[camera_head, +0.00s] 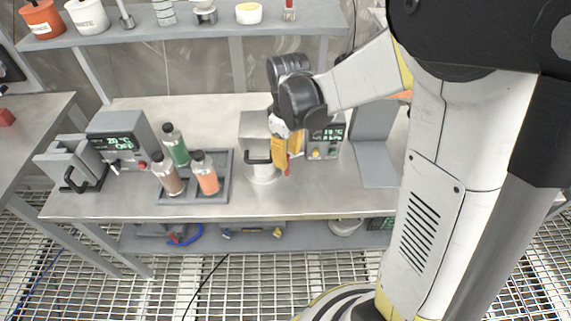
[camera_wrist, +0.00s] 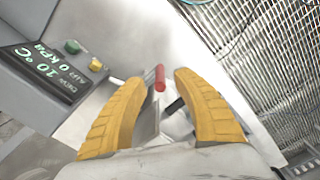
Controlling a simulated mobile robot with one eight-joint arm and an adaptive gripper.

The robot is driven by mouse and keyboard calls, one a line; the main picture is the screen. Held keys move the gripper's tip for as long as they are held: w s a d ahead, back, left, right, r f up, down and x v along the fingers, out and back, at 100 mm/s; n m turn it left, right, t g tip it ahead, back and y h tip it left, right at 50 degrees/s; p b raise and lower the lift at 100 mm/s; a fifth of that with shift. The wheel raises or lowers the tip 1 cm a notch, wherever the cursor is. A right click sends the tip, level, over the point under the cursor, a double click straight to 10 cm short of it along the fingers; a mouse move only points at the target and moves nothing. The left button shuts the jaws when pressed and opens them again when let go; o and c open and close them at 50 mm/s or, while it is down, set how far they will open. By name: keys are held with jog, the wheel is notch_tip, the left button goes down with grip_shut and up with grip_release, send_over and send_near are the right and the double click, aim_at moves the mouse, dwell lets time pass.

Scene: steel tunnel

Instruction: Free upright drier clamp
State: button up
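The drier's control box (camera_head: 325,141) with a lit display stands on the bench in the head view. Its box (camera_wrist: 45,75) shows at the left of the wrist view, reading 10 °C and 0 kPa. A grey metal chamber (camera_head: 254,127) with a black handle (camera_head: 257,159) stands beside it, partly behind my gripper. A red-tipped clamp lever (camera_wrist: 159,78) lies between my fingertips in the wrist view, with small gaps visible on both sides. My gripper (camera_head: 287,158) points down with its yellow fingers apart (camera_wrist: 159,80). The lower part of the clamp is partly hidden.
A rack (camera_head: 223,190) with several capped bottles stands left of the chamber. A second device (camera_head: 122,137) with a display and a black-handled unit (camera_head: 70,162) is further left. A shelf (camera_head: 185,34) with containers runs above the back. The front bench edge is mostly clear.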

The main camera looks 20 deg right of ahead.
aim_at(287, 171)
notch_tip(287, 171, down, 3)
jog(key=shift+f+b, duration=0.2)
jog(key=shift+b, duration=0.25)
jog(key=shift+c, duration=0.4)
grip_shut()
